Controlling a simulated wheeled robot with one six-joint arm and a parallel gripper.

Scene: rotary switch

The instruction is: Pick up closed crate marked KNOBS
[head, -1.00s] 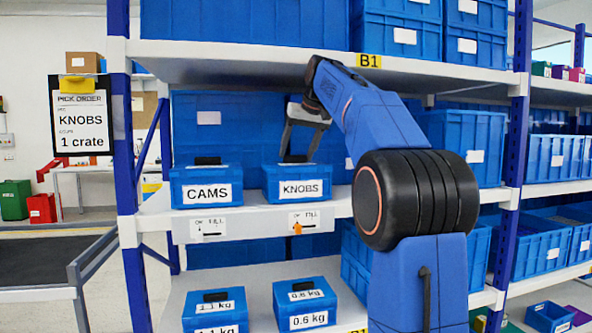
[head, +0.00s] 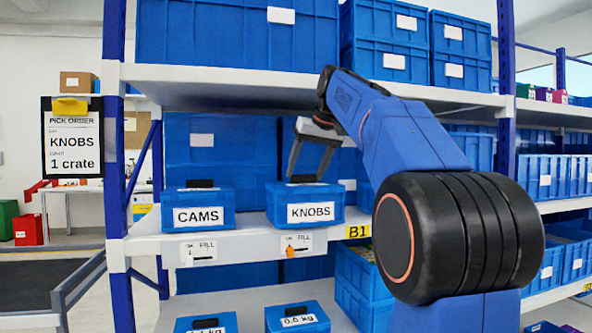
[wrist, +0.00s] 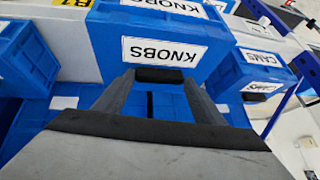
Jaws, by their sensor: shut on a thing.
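The closed blue crate marked KNOBS (head: 306,212) is on the middle shelf, with a white label on its front. In the wrist view the crate (wrist: 112,60) shows a second KNOBS label and a black handle (wrist: 160,75) on its lid. My gripper (head: 306,178) reaches down from behind and above, its two fingers at the ends of the handle. It is shut on the handle, and the fingers also show in the wrist view (wrist: 160,80). I see no clear gap between crate and shelf. The crate's back is hidden.
A similar crate marked CAMS (head: 198,216) stands close to the left. Tall blue bins (head: 220,130) stand behind, and the upper shelf (head: 230,80) passes overhead. A card with an orange marker (head: 290,252) is on the shelf edge below KNOBS. A pick order (head: 72,145) reads KNOBS, 1 crate.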

